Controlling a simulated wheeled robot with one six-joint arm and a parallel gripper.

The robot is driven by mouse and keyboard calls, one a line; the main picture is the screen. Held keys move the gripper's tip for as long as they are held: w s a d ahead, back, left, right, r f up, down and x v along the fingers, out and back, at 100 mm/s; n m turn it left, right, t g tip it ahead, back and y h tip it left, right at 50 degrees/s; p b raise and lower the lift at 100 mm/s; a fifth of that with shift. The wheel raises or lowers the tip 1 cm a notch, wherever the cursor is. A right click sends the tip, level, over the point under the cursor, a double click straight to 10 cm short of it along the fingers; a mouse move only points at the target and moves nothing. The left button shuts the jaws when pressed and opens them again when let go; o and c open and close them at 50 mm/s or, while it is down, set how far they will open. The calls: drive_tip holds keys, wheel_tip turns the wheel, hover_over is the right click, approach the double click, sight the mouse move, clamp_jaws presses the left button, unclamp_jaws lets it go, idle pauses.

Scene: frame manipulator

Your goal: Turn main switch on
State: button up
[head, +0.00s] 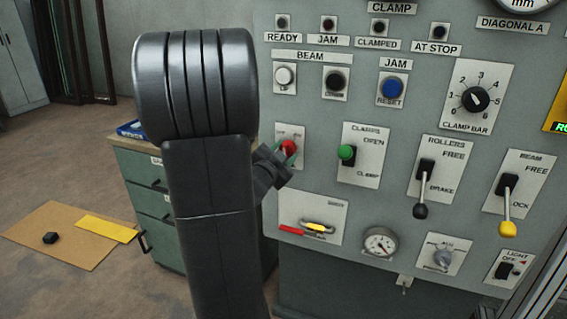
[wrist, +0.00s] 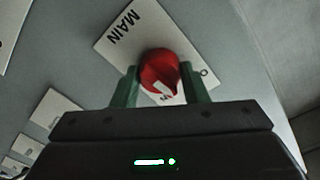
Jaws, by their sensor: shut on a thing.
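The main switch (head: 288,147) is a red rotary knob on a pale plate on the grey control panel. In the wrist view the red knob (wrist: 159,72) sits on a plate marked MAIN (wrist: 124,42). My gripper (wrist: 159,88) has its two green fingers on either side of the knob, shut on it. In the head view my gripper (head: 288,152) reaches the knob from the left, and my dark arm hides part of the panel's left edge. A white mark shows on the knob's face. Which position the knob points to is hard to tell.
To the right are a green knob (head: 347,152) for the clamps, the rollers lever (head: 421,190) and the beam lever (head: 507,205). A green drawer cabinet (head: 146,204) stands behind my arm.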

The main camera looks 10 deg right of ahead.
drive_tip(key=shift+m+b, duration=2.65)
drive_tip(key=shift+m, duration=0.85)
drive_tip(key=shift+r, duration=0.1)
drive_tip(key=o, duration=1)
drive_tip(key=p+v, duration=0.1)
drive_tip(key=v, duration=1.3)
drive_tip(key=shift+d+r+p, duration=0.1)
drive_tip(key=shift+p, duration=0.3)
